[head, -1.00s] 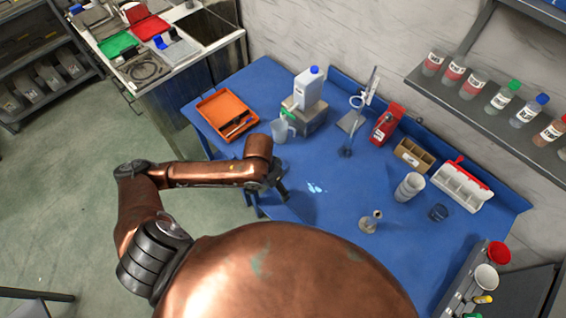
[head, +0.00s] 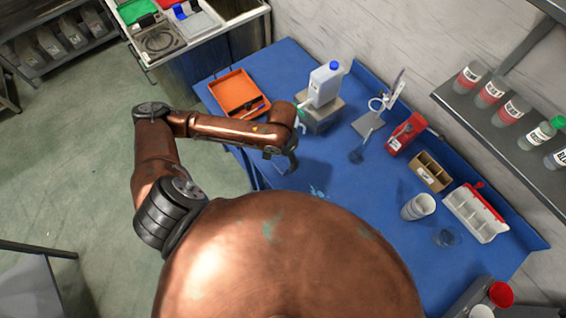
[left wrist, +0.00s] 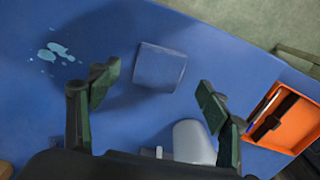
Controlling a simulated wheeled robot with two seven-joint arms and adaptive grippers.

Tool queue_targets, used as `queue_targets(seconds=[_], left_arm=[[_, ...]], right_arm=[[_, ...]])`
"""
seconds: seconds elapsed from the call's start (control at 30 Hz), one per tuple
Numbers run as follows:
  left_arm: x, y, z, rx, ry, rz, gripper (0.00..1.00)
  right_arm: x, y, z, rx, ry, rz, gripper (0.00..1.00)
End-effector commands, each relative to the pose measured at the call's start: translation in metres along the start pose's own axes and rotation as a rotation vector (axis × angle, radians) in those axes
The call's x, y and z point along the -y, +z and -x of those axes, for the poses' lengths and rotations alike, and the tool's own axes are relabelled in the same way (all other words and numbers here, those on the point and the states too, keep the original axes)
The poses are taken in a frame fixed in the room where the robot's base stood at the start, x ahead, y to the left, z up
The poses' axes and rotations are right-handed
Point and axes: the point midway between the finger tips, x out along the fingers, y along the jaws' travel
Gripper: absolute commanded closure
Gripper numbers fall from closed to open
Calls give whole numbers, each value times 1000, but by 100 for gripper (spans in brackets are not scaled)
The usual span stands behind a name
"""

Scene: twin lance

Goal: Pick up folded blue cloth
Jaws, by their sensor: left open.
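The folded blue cloth (left wrist: 160,67) lies flat on the blue table (left wrist: 220,35) in the left wrist view. It is a small squarish patch close in colour to the table top. My left gripper (left wrist: 157,82) is open and empty, with its two fingers apart on either side of the cloth in that picture. The height between fingers and cloth is hard to tell. In the head view my left gripper (head: 288,162) hangs over the table's near left part, and I cannot make out the cloth there. My right gripper is not in view.
An orange tray (head: 238,92) lies at the table's left end. A light wet patch (left wrist: 55,50) is on the table. A white jug (head: 325,84) stands on a block behind. A stand (head: 372,120) and red box (head: 405,134) are farther right.

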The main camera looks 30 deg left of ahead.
Motion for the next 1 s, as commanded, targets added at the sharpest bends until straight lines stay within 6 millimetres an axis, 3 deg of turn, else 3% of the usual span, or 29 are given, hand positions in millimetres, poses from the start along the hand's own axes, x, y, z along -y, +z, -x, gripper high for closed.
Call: queue_targets(seconds=[0.2,0.4,0.53,1.0], left_arm=[[0,0,-33,3,1,0,29],[1,0,-39,0,0,1,29],[1,0,-39,0,0,2,29],[1,0,-39,0,0,3,61]], right_arm=[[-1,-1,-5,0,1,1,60],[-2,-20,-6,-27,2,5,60],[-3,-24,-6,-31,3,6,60],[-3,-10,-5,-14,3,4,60]])
